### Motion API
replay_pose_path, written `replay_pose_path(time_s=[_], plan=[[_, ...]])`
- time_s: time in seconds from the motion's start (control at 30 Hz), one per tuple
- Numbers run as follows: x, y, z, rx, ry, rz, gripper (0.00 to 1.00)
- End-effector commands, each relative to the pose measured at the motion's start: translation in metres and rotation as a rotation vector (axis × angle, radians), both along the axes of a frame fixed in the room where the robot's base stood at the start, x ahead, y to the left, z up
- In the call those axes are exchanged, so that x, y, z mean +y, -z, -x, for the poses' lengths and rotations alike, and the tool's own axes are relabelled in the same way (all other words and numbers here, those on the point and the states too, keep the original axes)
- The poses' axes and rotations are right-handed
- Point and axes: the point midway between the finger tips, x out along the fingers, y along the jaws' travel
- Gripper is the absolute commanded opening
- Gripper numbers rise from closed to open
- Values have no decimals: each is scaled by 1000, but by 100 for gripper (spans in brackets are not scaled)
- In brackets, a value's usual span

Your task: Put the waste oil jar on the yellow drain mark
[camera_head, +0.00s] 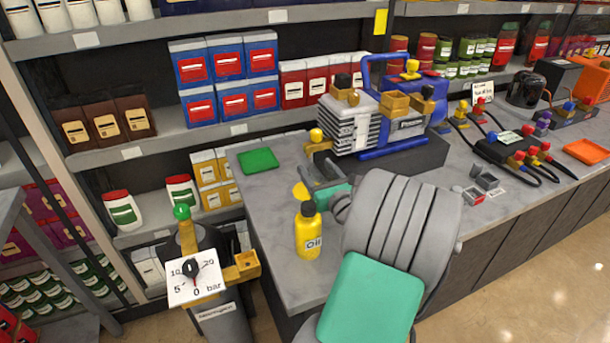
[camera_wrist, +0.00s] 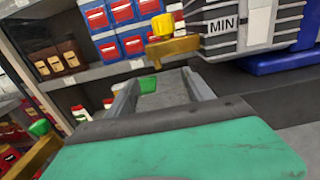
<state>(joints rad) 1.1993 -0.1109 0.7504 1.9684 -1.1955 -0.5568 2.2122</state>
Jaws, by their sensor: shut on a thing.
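A yellow drain mark (camera_head: 300,190) shows in part on the grey bench, at the left of my gripper. My gripper (camera_head: 318,173) is low over the bench, just in front of the pump's brass drain fitting (camera_head: 318,147). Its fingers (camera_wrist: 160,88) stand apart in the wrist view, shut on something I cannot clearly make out. I cannot pick out the waste oil jar for sure. A yellow bottle marked Oil (camera_head: 308,232), with a black cap, stands upright on the bench, apart from the fingers. My arm hides part of the bench.
The blue and grey vacuum pump (camera_head: 378,115) stands just behind my gripper. A green mat (camera_head: 258,160) lies at the back left of the bench. A gauge post (camera_head: 195,280) stands at the front left. Black hoses and a manifold (camera_head: 505,150) are at the right.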

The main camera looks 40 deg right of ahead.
Motion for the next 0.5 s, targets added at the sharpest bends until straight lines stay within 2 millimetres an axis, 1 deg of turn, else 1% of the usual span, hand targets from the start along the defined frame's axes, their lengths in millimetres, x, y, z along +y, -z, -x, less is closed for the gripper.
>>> replay_pose_path(time_s=[0.03, 0.17, 0.2, 0.23, 0.3, 0.47, 0.5], plan=[[0, 14, 0, 0, 1, -4, 6], [0, 40, 0, 0, 0, -4, 6], [0, 44, -3, 0, -2, -1, 6], [-1, 38, -11, -1, -6, 2, 6], [-4, 37, -25, -1, -7, 3, 6], [-10, 38, -42, -1, -5, 0, 6], [-12, 37, -48, 0, -5, 3, 6]])
